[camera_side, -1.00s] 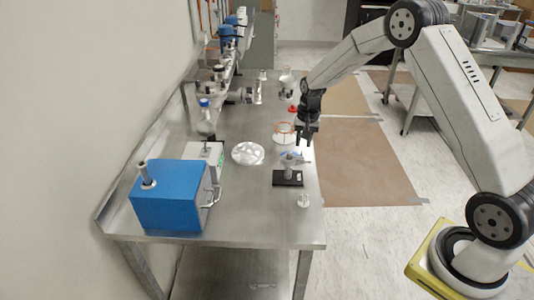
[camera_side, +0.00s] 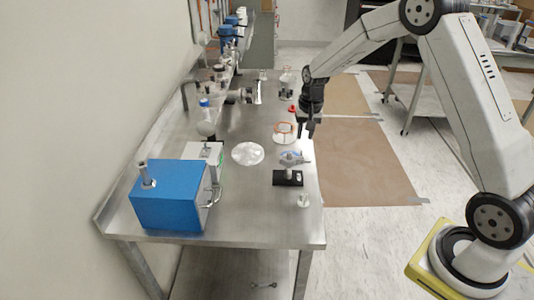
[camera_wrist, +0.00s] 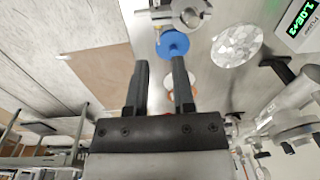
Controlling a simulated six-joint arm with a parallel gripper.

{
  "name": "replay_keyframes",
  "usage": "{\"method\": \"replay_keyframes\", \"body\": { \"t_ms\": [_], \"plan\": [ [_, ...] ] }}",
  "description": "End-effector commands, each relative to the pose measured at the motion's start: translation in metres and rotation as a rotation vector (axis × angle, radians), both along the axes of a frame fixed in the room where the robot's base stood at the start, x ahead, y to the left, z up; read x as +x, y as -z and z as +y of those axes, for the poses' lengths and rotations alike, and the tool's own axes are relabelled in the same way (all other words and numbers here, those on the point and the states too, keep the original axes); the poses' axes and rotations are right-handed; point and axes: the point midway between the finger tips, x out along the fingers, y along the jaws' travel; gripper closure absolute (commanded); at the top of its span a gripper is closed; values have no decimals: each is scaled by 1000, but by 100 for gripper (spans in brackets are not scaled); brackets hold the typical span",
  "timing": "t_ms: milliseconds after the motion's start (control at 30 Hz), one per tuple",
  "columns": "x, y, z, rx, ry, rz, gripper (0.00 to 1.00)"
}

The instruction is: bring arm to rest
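My gripper (camera_side: 309,128) points downward in the side view, above the right edge of the steel bench (camera_side: 262,205). In the wrist view, its two dark fingers (camera_wrist: 160,85) stand apart with nothing between them. The gripper is clear of the objects around it. A small clamp-like fitting on a black base (camera_side: 288,178) stands on the bench below and nearer the side camera. In the wrist view, a metal clamp (camera_wrist: 183,14) and a blue disc (camera_wrist: 173,44) lie beyond the fingertips.
A blue box (camera_side: 170,196) stands at the bench's near left. A round, shiny foil-like piece (camera_side: 248,153) lies mid-bench. An orange-rimmed vessel (camera_side: 284,131) stands close to the gripper. Glass and metal vacuum parts (camera_side: 206,118) line the back. Open floor (camera_side: 365,235) lies right of the bench.

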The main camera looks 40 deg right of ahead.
Motion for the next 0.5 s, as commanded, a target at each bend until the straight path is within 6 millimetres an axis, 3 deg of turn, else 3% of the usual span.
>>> {"method": "replay_keyframes", "body": {
  "t_ms": [267, 500],
  "plan": [
    [-41, -21, 39, -37, -176, -44, 69],
    [-90, -34, 72, -74, -357, -89, 69]
  ]
}}
